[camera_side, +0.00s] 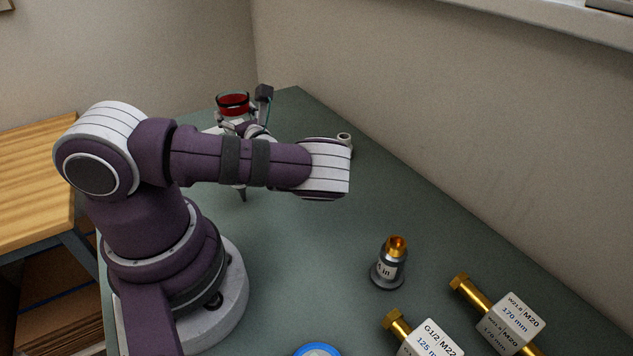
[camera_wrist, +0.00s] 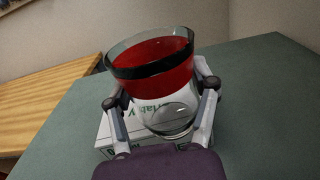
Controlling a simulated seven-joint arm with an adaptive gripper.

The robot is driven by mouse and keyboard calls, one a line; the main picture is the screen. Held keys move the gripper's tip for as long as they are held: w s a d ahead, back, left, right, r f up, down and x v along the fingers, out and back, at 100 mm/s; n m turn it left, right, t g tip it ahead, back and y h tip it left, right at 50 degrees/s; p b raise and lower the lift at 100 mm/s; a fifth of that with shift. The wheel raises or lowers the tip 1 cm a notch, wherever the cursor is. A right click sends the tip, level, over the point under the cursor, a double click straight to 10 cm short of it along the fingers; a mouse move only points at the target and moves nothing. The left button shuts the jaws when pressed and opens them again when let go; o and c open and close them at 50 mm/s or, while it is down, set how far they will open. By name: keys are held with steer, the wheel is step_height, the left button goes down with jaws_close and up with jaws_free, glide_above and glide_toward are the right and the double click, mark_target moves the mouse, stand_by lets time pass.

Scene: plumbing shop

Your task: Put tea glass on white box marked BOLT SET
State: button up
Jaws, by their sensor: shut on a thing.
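The tea glass (camera_wrist: 152,62) is a clear glass with dark red liquid, seen close up in the wrist view. It also shows at the far end of the bench in the side view (camera_side: 233,102), roughly upright. My gripper (camera_wrist: 160,92) is shut on it, with a finger on each side. A white box (camera_wrist: 106,136) with green lettering lies below and behind the glass in the wrist view. The glass and fingers cover much of its print, so I cannot read the marking. I cannot tell whether the glass base touches the box. In the side view my arm mostly hides the box.
On the green bench (camera_side: 300,250) stand a grey fitting with a brass top (camera_side: 388,266) and brass bolts with white labels (camera_side: 515,322). A small metal fitting (camera_side: 344,139) is behind my arm. A blue-rimmed round thing (camera_side: 318,350) is at the front. A wall borders the right.

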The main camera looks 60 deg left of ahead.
mark_target(240, 114)
steer(key=shift+f, duration=0.1)
steer(key=o, duration=1.2)
steer(key=d, duration=0.2)
steer(key=d+r, duration=0.1)
steer(key=d, duration=0.2)
steer(key=shift+d+r, duration=0.1)
step_height(240, 114, up, 6)
